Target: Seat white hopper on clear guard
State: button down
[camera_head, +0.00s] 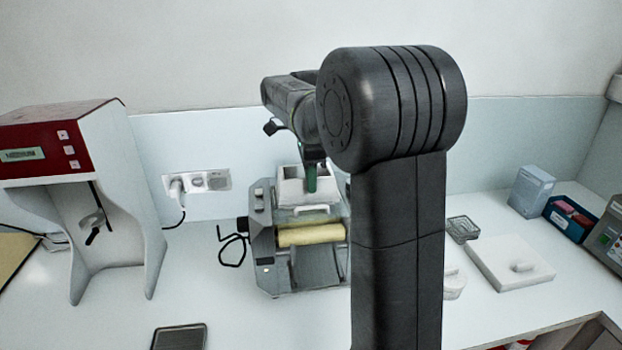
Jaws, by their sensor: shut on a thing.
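The white hopper (290,188), an open box shape, is at the top rear of the grey mill (262,245) in the middle of the head view. My gripper (311,180) reaches down from above, with a green part at its tip overlapping the hopper. It is shut on the hopper's wall. A pale piece with a white handle (304,210), probably the clear guard, lies just below the hopper and above the yellow roller (312,235). I cannot tell whether the hopper touches the guard. My arm hides the mill's right edge.
A red and white machine (75,170) stands at the left. A dark tray (180,338) is at the front.

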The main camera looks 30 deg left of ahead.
jog(key=c, duration=1.5)
grip_release()
jog(key=shift+o, duration=0.2)
notch_tip(320, 180, up, 14)
jog(key=shift+f+b, duration=0.15)
jog(key=shift+b, duration=0.2)
jog(key=shift+f, duration=0.1)
notch_tip(320, 180, down, 14)
jog(key=shift+r+p, duration=0.2)
jog(key=shift+p, duration=0.15)
jog(key=shift+r, duration=0.1)
